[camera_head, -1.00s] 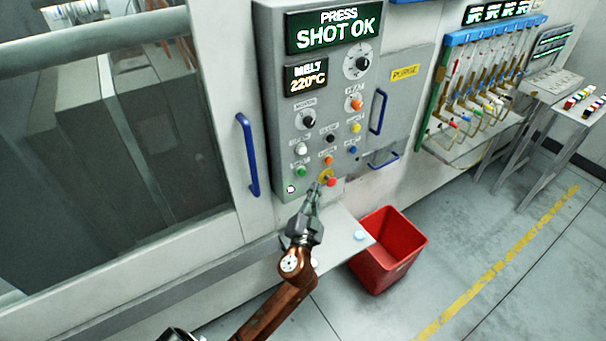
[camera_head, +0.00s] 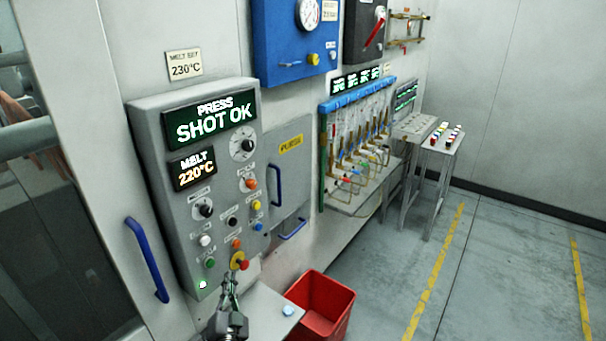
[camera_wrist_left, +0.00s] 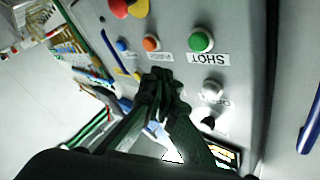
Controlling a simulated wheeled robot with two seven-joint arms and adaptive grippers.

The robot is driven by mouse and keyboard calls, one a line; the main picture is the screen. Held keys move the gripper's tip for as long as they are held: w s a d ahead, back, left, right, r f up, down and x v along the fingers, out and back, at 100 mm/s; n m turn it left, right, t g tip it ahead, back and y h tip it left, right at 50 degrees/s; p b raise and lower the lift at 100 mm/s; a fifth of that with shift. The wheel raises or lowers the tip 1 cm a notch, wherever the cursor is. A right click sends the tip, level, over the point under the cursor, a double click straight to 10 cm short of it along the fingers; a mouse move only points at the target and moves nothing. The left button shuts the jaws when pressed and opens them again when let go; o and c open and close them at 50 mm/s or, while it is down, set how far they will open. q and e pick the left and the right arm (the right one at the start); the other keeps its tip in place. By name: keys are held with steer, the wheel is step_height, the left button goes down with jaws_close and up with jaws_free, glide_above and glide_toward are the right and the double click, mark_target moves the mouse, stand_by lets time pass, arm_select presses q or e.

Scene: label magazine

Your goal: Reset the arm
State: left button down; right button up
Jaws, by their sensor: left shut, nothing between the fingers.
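My left gripper (camera_head: 229,278) is shut and empty, at the lower part of the grey control panel (camera_head: 160,190), below the red mushroom button (camera_head: 243,265) on its yellow base. In the left wrist view the closed fingers (camera_wrist_left: 160,78) point at the panel near the green SHOT button (camera_wrist_left: 201,42) and an orange button (camera_wrist_left: 151,44). I cannot tell from these views whether they touch the panel. The upper display (camera_head: 210,120) reads "PRESS SHOT OK" and the lower one (camera_head: 194,168) "MELT 220°C". My right gripper is not in view.
A small shelf (camera_head: 265,315) with a pale blue button juts out below the panel. A red bin (camera_head: 325,305) stands beside it. A blue door handle (camera_head: 147,260) is at left. A sign (camera_head: 184,64) reads "MELT SET 230°C". The floor at right is clear.

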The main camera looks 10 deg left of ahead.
arm_select(q)
steer(key=s+a+f+n+g+h, duration=0.1)
steer(key=s+a+f+n+g, duration=0.2)
steer(key=s+f, duration=0.6)
steer(key=s+a+f+n+g, duration=0.1)
steer(key=s+a+f+g, duration=0.3)
steer(key=s+f+g, duration=0.55)
steer(key=s+d+f+m+g+h, duration=0.1)
steer(key=s+d+f+h, duration=0.25)
steer(key=s+f, duration=0.4)
steer(key=s+d+f+g+h, duration=0.2)
steer(key=s+d+f, duration=0.25)
steer(key=s, duration=0.55)
step_height(320, 180, down, 30)
steer(key=s+d+f, duration=0.1)
steer(key=s, duration=0.2)
steer(key=s+f+m+g, duration=0.1)
steer(key=s+f+g, duration=0.1)
steer(key=s+f, duration=1.4)
steer(key=s, duration=0.3)
steer(key=shift+s+d+f+h, duration=0.15)
steer(key=shift+f+h, duration=0.15)
steer(key=shift+h, duration=0.05)
